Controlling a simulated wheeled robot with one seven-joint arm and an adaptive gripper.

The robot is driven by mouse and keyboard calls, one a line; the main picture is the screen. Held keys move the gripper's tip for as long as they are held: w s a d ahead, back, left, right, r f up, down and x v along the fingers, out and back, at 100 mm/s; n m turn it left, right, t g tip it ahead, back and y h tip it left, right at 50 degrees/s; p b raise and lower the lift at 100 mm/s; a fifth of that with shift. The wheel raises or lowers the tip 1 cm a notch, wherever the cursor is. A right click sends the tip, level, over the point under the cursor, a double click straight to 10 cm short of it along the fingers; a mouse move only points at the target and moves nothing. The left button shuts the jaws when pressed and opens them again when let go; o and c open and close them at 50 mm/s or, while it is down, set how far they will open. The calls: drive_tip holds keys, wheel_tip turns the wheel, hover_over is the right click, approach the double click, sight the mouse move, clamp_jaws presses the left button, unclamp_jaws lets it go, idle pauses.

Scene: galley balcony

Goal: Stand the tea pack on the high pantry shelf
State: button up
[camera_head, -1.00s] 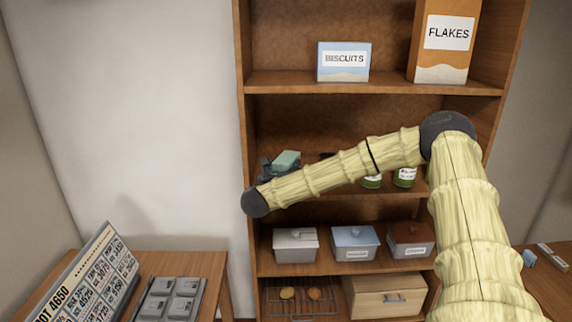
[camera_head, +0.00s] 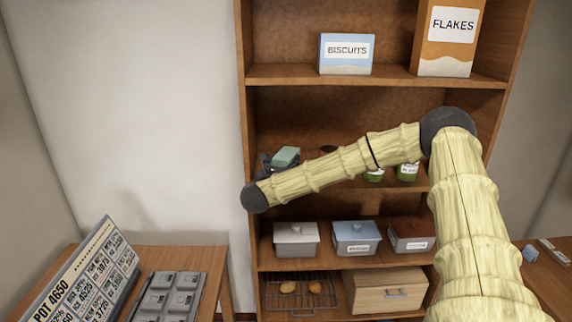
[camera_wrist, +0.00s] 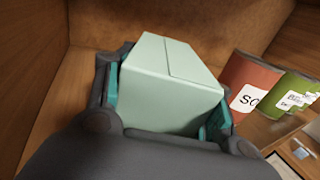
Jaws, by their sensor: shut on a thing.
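The tea pack is a pale green box (camera_wrist: 165,85). It is held between the teal pads of my gripper (camera_wrist: 165,120), which is shut on it in the wrist view. In the head view the tea pack (camera_head: 286,156) shows at the left of the middle shelf bay, with my dark gripper (camera_head: 268,166) beside it, partly hidden by my arm. The high pantry shelf (camera_head: 390,77) is the board above, carrying a blue biscuits box (camera_head: 345,54) and a tall orange flakes box (camera_head: 449,38). Whether the pack touches the middle shelf cannot be told.
A red can (camera_wrist: 250,82) and a green can (camera_wrist: 292,95) stand right of the pack. Lidded grey (camera_head: 296,241), blue (camera_head: 356,239) and brown (camera_head: 412,237) boxes stand below. The high shelf is bare left of the biscuits and between the two boxes.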

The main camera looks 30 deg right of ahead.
drive_tip(key=shift+f+b, duration=0.3)
drive_tip(key=o, duration=1.3)
drive_tip(key=v, duration=1.2)
drive_tip(key=shift+d, duration=0.1)
